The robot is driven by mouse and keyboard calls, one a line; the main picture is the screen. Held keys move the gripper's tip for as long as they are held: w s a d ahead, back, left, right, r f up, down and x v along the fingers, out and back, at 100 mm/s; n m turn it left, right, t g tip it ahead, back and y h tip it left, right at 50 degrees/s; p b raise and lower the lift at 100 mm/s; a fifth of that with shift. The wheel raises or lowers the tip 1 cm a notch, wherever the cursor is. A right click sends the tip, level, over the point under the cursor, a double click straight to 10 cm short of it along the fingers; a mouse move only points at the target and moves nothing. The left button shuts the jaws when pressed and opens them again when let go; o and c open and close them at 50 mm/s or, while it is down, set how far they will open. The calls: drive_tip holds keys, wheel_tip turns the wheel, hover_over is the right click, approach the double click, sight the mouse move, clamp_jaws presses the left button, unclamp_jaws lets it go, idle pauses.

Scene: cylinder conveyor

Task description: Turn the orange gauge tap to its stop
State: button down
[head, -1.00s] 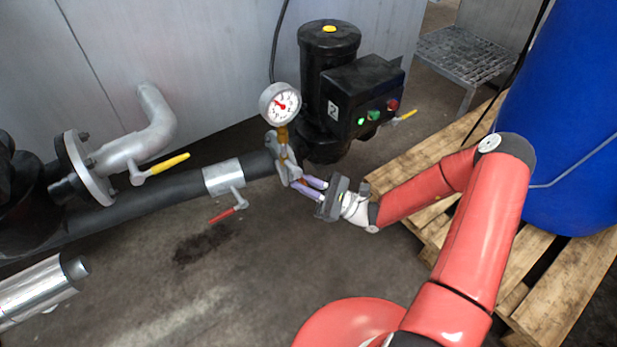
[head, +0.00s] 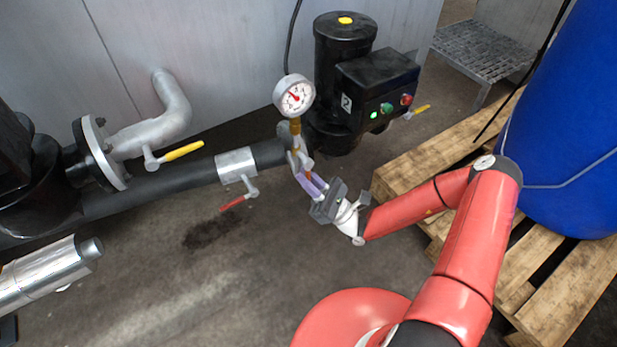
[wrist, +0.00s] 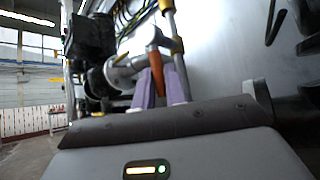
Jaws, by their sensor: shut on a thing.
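The orange gauge tap (wrist: 156,72) shows in the wrist view as an orange lever pointing down between the two purple fingers of my gripper (wrist: 161,82). In the head view my gripper (head: 309,182) is at the tap, below the white round pressure gauge (head: 294,95), with its fingers closed around the lever. The lever is mostly hidden there by the fingers. The gauge sits on a brass stem above the tap, and its red needle points up and left.
A black pump motor (head: 343,75) with a control box (head: 380,88) stands right behind the gauge. A yellow-handled valve (head: 183,150) and a red-handled valve (head: 233,203) sit along the pipe to the left. A wooden pallet (head: 415,160) and a blue drum (head: 565,130) are at right.

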drive_tip(key=c, duration=1.5)
unclamp_jaws()
drive_tip(key=shift+o, duration=0.2)
drive_tip(key=b+v, duration=0.1)
drive_tip(key=v, duration=0.7)
drive_tip(key=shift+a, duration=0.1)
